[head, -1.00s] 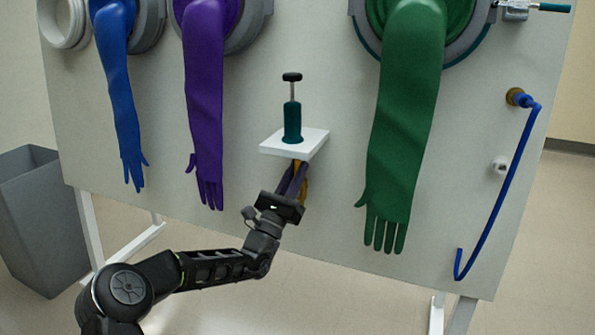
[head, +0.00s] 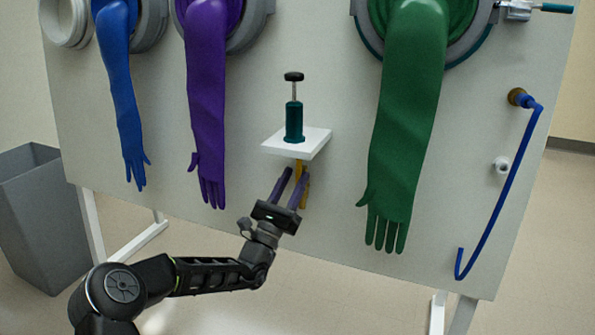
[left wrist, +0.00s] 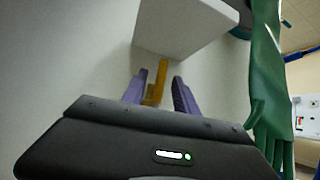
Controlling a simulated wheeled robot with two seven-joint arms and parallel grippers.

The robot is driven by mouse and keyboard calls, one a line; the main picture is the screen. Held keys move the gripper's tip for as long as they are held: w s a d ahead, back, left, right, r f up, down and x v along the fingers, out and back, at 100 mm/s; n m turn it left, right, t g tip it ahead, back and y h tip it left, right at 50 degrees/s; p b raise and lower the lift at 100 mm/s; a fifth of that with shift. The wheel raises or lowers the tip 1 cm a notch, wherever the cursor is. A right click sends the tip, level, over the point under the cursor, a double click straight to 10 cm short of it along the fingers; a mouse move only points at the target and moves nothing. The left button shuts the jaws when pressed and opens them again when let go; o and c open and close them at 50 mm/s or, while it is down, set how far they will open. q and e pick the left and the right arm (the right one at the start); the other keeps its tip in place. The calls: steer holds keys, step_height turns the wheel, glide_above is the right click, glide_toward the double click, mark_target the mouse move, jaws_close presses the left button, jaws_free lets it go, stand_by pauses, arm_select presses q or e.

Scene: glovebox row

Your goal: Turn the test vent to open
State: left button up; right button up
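A yellow handle-like piece (head: 299,165) hangs under a small white shelf (head: 290,150) on the panel. It also shows in the left wrist view (left wrist: 160,78). My left gripper (head: 296,174) is just below the shelf, with its two purple fingers apart on either side of the yellow piece. The fingers look clear of it in the left wrist view. A metal valve-like fitting with a teal lever (head: 555,8) sits at the panel's top right, its lever lying sideways. No label shows which part is the test vent. My right gripper is not in view.
A teal hand pump (head: 293,122) stands on the shelf. Purple (head: 207,100) and green (head: 403,130) gloves hang on either side of it. A blue hose (head: 497,200) hangs at right, near a small white knob (head: 502,165). A grey bin (head: 45,220) stands at left.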

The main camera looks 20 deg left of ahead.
arm_select(q)
steer(key=v, duration=0.5)
steer(key=shift+p, duration=0.4)
